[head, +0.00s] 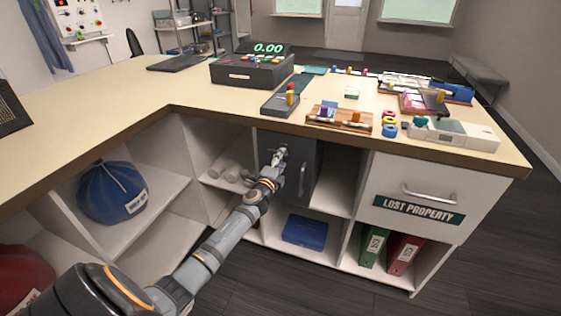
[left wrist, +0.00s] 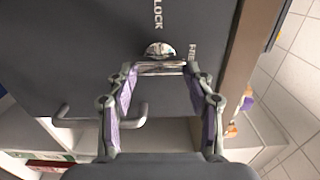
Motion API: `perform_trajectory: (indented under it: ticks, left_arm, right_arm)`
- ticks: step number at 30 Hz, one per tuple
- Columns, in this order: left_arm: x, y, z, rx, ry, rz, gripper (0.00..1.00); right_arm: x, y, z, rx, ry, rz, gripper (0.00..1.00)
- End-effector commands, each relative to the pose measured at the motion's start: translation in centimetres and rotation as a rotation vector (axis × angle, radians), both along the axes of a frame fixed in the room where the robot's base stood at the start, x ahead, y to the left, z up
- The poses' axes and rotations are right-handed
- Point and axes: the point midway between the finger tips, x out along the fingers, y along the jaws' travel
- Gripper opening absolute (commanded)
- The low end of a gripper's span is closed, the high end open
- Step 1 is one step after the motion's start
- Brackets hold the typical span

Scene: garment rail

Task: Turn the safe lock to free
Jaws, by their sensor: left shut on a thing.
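The safe (head: 312,160) has a dark grey door under the counter; its door also fills much of the left wrist view (left wrist: 75,50). The lock knob (left wrist: 159,49) is shiny metal, with the printed word LOCK (left wrist: 158,14) above it and a partly hidden word, apparently FREE (left wrist: 193,52), to its right. My left gripper (head: 278,158) is at the knob, and in the left wrist view (left wrist: 160,70) its fingers are shut on it from both sides. The fingertips hide part of the knob, so I cannot tell which word it points to. My right gripper is out of view.
The safe's bar handle (left wrist: 102,122) stands out left of my fingers in the left wrist view. The counter (head: 215,121) overhangs the safe. A blue box (head: 305,231) sits on the shelf below, and the lost property drawer (head: 415,185) is to the right.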

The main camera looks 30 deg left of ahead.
Motion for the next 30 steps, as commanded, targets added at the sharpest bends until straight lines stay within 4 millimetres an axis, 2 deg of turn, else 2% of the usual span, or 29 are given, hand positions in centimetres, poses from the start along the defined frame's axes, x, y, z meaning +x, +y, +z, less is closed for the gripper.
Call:
perform_trajectory:
  ticks: [5,6,10,17,22,26,30]
  left_arm:
    - [-0.1,0.0,-0.2,0.001,0.003,0.000,0.21]
    - [-0.1,0.0,-0.2,0.001,0.003,0.000,0.57]
    - [0.0,0.0,-0.2,0.001,0.002,0.000,0.74]
    - [0.0,0.0,-0.1,0.001,0.001,0.000,0.75]
    - [-0.7,-0.1,-0.1,0.003,0.002,0.000,0.75]
    - [-3.1,-0.8,-0.2,0.004,0.005,-0.002,0.75]
    - [-6.6,-1.6,-0.3,0.005,0.005,-0.003,0.75]
  right_arm:
    - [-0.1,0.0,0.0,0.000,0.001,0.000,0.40]
    - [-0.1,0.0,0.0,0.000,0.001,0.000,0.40]
    - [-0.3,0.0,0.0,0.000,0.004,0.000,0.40]
    - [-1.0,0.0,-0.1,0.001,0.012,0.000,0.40]
    - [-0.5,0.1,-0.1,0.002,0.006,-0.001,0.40]
    - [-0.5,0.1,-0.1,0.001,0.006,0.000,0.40]
    - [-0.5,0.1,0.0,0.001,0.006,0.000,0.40]
